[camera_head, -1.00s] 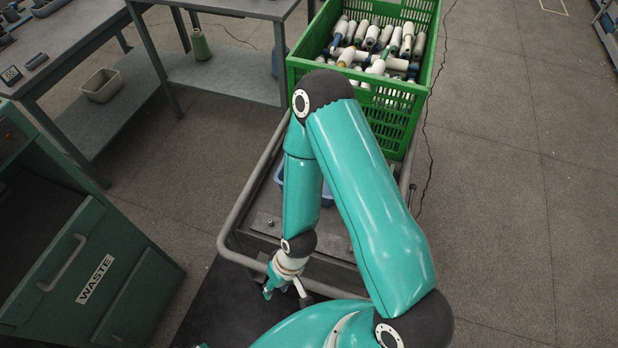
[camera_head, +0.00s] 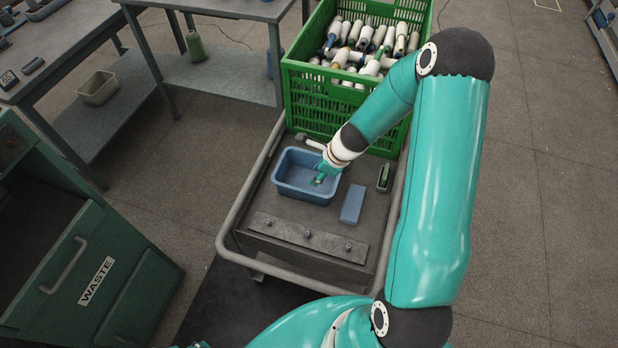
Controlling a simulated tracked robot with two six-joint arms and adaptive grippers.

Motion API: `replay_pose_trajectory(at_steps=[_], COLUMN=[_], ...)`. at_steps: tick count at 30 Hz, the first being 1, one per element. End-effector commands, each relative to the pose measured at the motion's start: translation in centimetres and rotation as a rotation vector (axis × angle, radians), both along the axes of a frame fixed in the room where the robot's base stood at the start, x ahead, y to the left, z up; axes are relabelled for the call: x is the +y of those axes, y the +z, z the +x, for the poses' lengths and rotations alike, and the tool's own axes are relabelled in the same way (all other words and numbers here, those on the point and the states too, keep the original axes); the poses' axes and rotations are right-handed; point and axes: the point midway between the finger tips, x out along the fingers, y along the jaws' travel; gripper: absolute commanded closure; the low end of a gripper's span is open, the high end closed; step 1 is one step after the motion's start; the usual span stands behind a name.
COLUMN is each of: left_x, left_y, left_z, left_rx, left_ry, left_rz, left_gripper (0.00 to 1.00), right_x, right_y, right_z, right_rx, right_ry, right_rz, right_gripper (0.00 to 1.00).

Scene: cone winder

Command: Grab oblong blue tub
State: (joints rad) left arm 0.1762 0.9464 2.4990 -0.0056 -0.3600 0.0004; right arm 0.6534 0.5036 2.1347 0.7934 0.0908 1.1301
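The oblong blue tub (camera_head: 290,190) sits on the cart's flat top, in front of the green crate. It looks empty. My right gripper (camera_head: 318,180) is over the tub's right end, with its fingertips at or just above the tub's right side. I cannot tell whether it touches the tub, and its opening is too small to make out. My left gripper does not show.
A blue block (camera_head: 353,204) and a small dark green-topped item (camera_head: 384,177) lie right of the tub. The cart's rail (camera_head: 228,232) surrounds them. The green crate (camera_head: 300,98) holds several yarn cones. A green waste cabinet (camera_head: 110,285) stands left.

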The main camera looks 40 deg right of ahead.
Motion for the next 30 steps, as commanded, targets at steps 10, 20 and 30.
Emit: replay_pose_trajectory(at_steps=[10,20,30], left_x=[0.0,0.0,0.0], left_y=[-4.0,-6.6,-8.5], left_z=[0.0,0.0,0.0], left_rx=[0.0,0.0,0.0], left_ry=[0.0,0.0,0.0], left_rz=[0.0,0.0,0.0], left_gripper=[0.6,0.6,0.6], right_x=[-0.1,0.5,0.9], right_y=[-5.9,-10.4,-12.8], right_z=[1.8,3.8,4.4], right_rx=[0.002,0.001,0.001], right_ry=[-0.017,-0.016,-0.016], right_rz=[-0.004,-0.005,-0.005], right_gripper=[0.64,0.64,0.64])
